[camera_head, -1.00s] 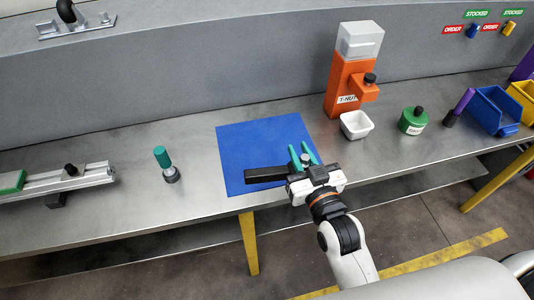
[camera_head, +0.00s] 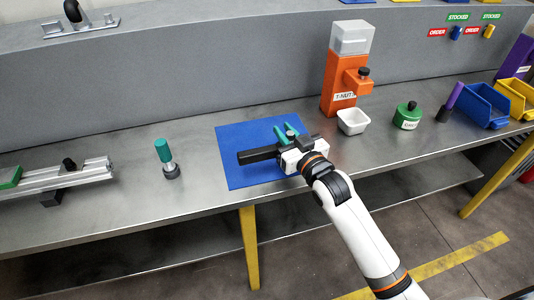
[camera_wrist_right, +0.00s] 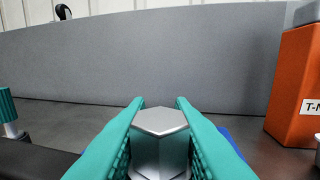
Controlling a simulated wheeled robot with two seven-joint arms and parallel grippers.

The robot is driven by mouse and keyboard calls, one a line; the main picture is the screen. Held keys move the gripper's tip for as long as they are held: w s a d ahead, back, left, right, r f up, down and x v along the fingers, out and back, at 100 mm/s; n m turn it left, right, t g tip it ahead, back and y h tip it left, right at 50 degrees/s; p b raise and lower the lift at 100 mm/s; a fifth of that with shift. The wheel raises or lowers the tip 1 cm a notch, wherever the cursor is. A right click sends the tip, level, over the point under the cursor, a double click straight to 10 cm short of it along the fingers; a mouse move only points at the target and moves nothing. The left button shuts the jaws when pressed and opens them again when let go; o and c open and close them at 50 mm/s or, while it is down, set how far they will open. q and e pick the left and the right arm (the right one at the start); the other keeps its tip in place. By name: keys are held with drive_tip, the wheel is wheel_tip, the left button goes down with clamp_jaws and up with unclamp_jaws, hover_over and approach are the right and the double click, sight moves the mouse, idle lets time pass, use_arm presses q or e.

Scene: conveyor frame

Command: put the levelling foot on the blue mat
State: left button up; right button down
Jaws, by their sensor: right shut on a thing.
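The blue mat (camera_head: 235,170) lies flat on the grey bench near its front edge. My right gripper (camera_head: 287,131) is over the right part of the mat, with its teal fingers pointing away from me. In the right wrist view, its fingers (camera_wrist_right: 160,130) are shut on the levelling foot (camera_wrist_right: 160,150), a grey metal piece with a hexagonal top. The foot's lower end is hidden, so I cannot tell whether it touches the mat. My left gripper is not in view.
A teal-handled tool (camera_head: 165,158) stands left of the mat, and an aluminium rail (camera_head: 75,175) lies farther left. An orange T-nut dispenser (camera_head: 342,90), white tray (camera_head: 353,122) and green container (camera_head: 407,117) stand right. Blue bin (camera_head: 487,106) is at far right.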

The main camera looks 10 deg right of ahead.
drive_tip(key=w+d+r+b, duration=0.25)
drive_tip(key=w+d, duration=0.25)
drive_tip(key=w, duration=0.3)
drive_tip(key=shift+h, duration=0.3)
wheel_tip(320, 180, down, 9)
drive_tip(key=shift+a+f, duration=0.1)
drive_tip(key=shift+f, duration=0.05)
drive_tip(key=c, duration=1.3)
unclamp_jaws()
drive_tip(key=shift+f, duration=0.1)
drive_tip(key=shift+o, duration=0.2)
drive_tip(key=shift+s, duration=0.1)
drive_tip(key=s, duration=0.4)
drive_tip(key=s+d, duration=0.1)
drive_tip(key=s, duration=0.2)
drive_tip(key=s+d, duration=0.1)
drive_tip(key=s, duration=0.3)
drive_tip(key=shift+s+d, duration=0.15)
drive_tip(key=shift+s, duration=0.2)
